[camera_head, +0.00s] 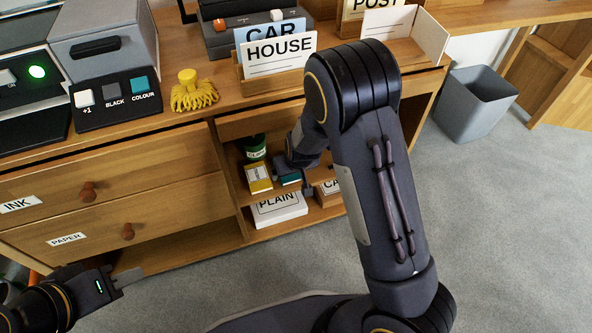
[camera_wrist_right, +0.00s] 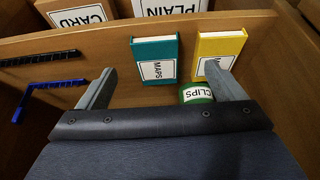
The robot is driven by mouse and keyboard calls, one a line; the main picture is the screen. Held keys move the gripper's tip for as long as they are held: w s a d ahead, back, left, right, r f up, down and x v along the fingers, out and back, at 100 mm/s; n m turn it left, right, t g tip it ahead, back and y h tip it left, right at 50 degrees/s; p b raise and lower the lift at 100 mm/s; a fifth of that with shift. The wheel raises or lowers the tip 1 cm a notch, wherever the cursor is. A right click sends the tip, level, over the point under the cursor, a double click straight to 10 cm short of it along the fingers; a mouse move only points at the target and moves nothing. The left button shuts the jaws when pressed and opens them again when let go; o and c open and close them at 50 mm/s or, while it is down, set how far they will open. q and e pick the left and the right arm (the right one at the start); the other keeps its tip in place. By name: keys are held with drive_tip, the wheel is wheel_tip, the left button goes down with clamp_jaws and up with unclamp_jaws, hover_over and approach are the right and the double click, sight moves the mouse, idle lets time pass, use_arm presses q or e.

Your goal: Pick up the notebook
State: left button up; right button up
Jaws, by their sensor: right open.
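Two small label-bearing books are on the shelf in the open cabinet bay. The teal one (camera_wrist_right: 155,50), labelled MAPS, also shows in the head view (camera_head: 287,170). The yellow one (camera_wrist_right: 220,46) is beside it, also in the head view (camera_head: 258,178); a finger partly hides its label. My right gripper (camera_wrist_right: 160,68) is open and empty, its fingers either side of the teal book in the wrist view; whether they touch it I cannot tell. In the head view its hand (camera_head: 304,178) reaches into the bay. My left gripper (camera_head: 122,279) is low at the left, away from the books.
A green CLIPS tin (camera_wrist_right: 197,93) stands close to the books. Black and blue bar-like items (camera_wrist_right: 50,84) lie at the left. PLAIN (camera_head: 278,208) and CARD (camera_wrist_right: 77,17) packs sit below the shelf. Cabinet walls enclose the bay. A grey bin (camera_head: 477,103) stands at right.

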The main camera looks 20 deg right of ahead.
sight(292, 178)
drive_tip(key=b+x, duration=0.1)
drive_tip(key=x, duration=0.1)
drive_tip(key=shift+f, duration=0.45)
drive_tip(key=b+x, duration=0.2)
drive_tip(key=x, duration=0.1)
drive_tip(key=b+x, duration=0.1)
drive_tip(key=shift+w+d+f, duration=0.1)
drive_tip(key=shift+d+f, duration=0.3)
drive_tip(key=shift+r, duration=0.1)
drive_tip(key=c, duration=1.1)
drive_tip(key=shift+r, duration=0.1)
